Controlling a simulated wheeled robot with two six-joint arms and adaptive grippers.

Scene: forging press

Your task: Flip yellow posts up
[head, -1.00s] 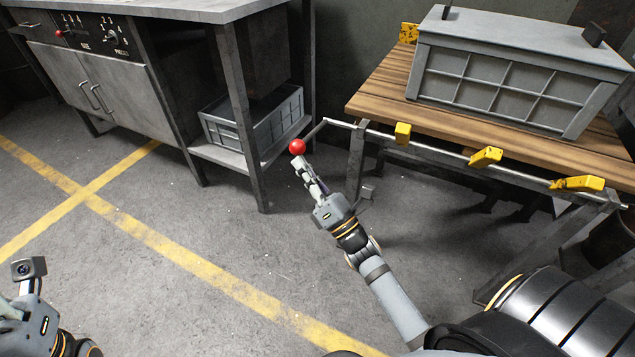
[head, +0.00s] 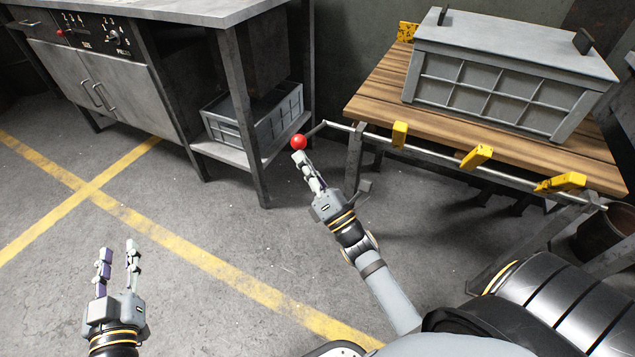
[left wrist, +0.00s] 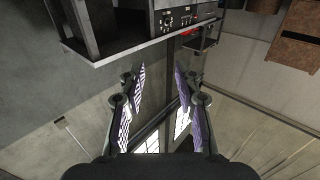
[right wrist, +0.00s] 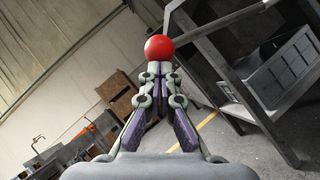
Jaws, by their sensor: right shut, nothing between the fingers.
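Three yellow posts, at the left (head: 399,133), middle (head: 476,157) and right (head: 562,182), sit on a metal rod (head: 443,147) along the wooden table's front edge. The middle and right posts are tilted. The rod's left end has a crank with a red ball knob (head: 299,142), also in the right wrist view (right wrist: 159,48). My right gripper (head: 299,158) is shut and empty, its tips against or just under the knob; contact is unclear. My left gripper (head: 117,250) is open and empty over the floor, far left of the rod.
A grey ribbed crate (head: 495,90) stands on the wooden table (head: 390,95). A grey cabinet bench (head: 110,80), with a bin (head: 262,120) on its low shelf, stands at the left. The floor between has yellow lines and is clear.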

